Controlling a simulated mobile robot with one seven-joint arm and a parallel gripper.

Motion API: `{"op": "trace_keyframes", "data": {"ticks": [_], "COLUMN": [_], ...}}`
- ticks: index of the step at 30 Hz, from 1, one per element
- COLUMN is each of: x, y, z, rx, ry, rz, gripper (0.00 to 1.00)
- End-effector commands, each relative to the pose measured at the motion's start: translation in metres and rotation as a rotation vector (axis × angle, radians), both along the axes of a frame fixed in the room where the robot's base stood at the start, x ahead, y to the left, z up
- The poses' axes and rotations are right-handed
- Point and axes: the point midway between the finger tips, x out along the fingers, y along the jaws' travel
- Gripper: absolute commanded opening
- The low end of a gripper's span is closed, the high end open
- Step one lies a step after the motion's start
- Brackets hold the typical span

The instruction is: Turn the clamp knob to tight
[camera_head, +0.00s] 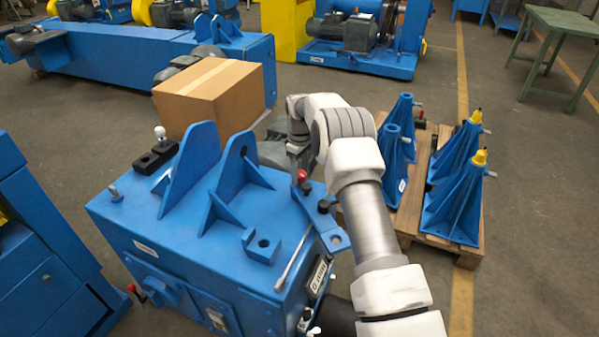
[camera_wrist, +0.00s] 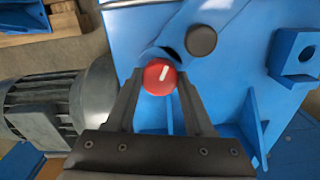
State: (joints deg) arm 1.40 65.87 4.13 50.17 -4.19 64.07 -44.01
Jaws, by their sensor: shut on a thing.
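The clamp knob (camera_wrist: 158,80) is a red round cap with a white pointer line. In the wrist view it sits between my two dark fingertips, and the line points up and slightly right. My gripper (camera_wrist: 159,82) is shut on it. In the head view the red knob (camera_head: 302,175) shows at the right edge of the blue machine (camera_head: 215,245), with my gripper coming down from above and mostly hidden by my wrist. Any tight or loose marking is not visible. A black round cap (camera_wrist: 201,40) is beside the knob, up and to the right.
A grey motor (camera_wrist: 45,108) lies left of my gripper in the wrist view. Upright blue brackets (camera_head: 190,165) and a cardboard box (camera_head: 212,92) are nearby. A pallet (camera_head: 470,256) with blue stands is on the right. Open floor lies beyond it.

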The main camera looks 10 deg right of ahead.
Motion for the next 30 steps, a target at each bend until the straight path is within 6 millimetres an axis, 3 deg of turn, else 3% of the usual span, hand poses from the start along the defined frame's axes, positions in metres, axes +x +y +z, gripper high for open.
{"op": "trace_keyframes", "data": {"ticks": [30], "x": [0.0002], "y": [-0.0011], "z": [0.0005], "rx": [-0.002], "ry": [0.000], "rz": [-0.889], "gripper": [0.00]}}
